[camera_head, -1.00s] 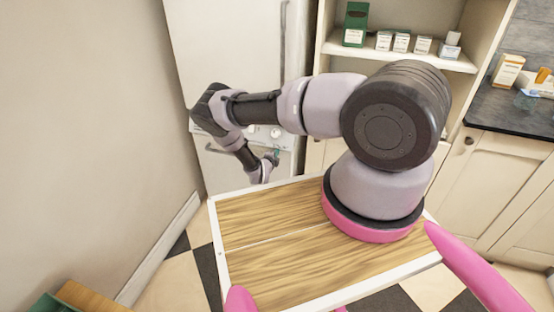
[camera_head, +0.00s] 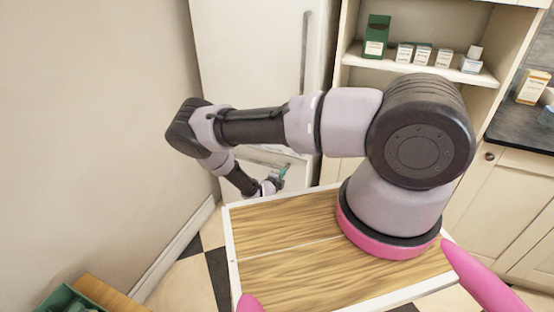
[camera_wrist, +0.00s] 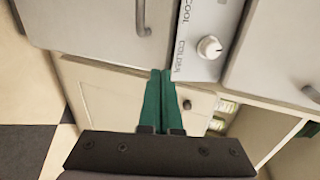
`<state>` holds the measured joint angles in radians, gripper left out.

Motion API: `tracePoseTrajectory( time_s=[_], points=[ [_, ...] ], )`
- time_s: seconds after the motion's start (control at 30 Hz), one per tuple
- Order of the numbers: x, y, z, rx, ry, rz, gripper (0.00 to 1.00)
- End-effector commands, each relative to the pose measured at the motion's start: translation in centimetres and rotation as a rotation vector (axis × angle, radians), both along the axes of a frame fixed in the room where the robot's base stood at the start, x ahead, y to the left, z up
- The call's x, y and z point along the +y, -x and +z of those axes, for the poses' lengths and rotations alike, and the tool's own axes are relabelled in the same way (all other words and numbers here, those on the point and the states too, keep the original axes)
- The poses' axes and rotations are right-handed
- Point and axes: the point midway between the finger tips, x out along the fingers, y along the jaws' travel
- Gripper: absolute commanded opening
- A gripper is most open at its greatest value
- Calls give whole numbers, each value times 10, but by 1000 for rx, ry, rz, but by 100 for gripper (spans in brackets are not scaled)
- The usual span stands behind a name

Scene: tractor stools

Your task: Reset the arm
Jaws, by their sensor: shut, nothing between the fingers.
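My gripper (camera_wrist: 160,88) shows in the wrist view as two green fingers lying against each other, shut and empty. In the head view it is small and partly hidden at the end of my arm (camera_head: 283,174), low in front of the fridge (camera_head: 250,60). The arm bends out to the left from its pink-ringed base and then down. In the wrist view a control panel with a white knob (camera_wrist: 209,47) and "COOL" and "COLDER" lettering lies beyond the fingers. I cannot tell whether the fingers touch anything.
A wooden-topped tray (camera_head: 290,270) with a white rim is under the arm. A cabinet shelf (camera_head: 415,68) with small boxes and a green box (camera_head: 376,36) stands behind. A dark counter (camera_head: 525,128) is at right, a bare wall (camera_head: 90,130) at left. A green bin (camera_head: 68,300) sits bottom left.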

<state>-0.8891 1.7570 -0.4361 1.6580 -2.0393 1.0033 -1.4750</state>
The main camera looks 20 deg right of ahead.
Motion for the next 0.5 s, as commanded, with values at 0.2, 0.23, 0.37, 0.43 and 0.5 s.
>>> tracePoseTrajectory(
  time_s=[0.2, 0.23, 0.37, 0.43, 0.5],
  points=[
    [2, -4, 15, -35, -42, -48, 0],
    [2, -6, 22, -54, -66, -73, 0],
    [0, -16, 71, -184, -220, -253, 0],
    [-3, -19, 104, -278, -325, -379, 0],
    [-7, -20, 136, -372, -430, -506, 0]
  ],
)
